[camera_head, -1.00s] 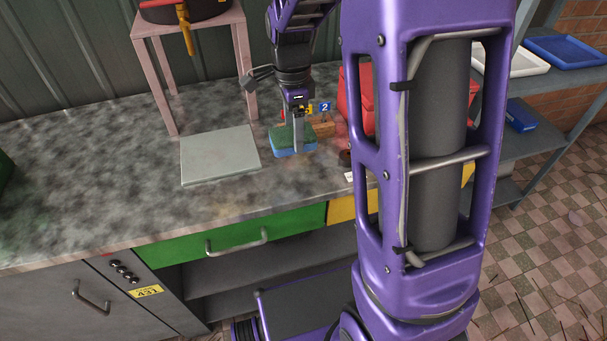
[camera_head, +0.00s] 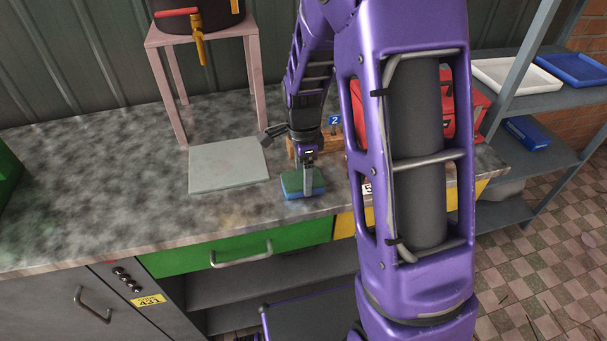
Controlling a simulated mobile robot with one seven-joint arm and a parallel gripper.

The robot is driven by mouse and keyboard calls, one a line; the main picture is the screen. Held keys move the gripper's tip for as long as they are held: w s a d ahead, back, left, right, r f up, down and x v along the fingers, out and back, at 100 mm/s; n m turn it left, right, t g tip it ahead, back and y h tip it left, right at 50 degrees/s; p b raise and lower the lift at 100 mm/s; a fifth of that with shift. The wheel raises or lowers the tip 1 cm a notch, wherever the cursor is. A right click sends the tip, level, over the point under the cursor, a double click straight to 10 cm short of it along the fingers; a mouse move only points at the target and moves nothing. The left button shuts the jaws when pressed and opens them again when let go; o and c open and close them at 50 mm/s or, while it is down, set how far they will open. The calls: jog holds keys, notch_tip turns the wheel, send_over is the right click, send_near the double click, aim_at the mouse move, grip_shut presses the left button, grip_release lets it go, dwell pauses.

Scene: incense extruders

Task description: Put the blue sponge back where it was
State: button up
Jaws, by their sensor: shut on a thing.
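The blue sponge (camera_head: 291,189) has a dark green top and a blue lower side. It is at the front part of the grey speckled counter (camera_head: 110,200), right of a pale flat board (camera_head: 228,165). My gripper (camera_head: 308,186) points down and is shut on the sponge. One finger shows on the near side; the far finger is hidden. I cannot tell whether the sponge touches the counter or is just above it.
A pink stand (camera_head: 206,33) holds a dark pot with a yellow tap at the back. A wooden block (camera_head: 329,141) and a blue tag marked 2 (camera_head: 335,120) stand behind my gripper. A red box (camera_head: 463,105) is partly hidden by my arm.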

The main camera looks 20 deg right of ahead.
jog(key=shift+f, duration=0.2)
jog(key=o, duration=1.2)
jog(key=shift+r, duration=0.1)
jog(key=shift+c, duration=0.2)
notch_tip(320, 180, up, 12)
jog(key=p, duration=0.1)
jog(key=shift+r, duration=0.15)
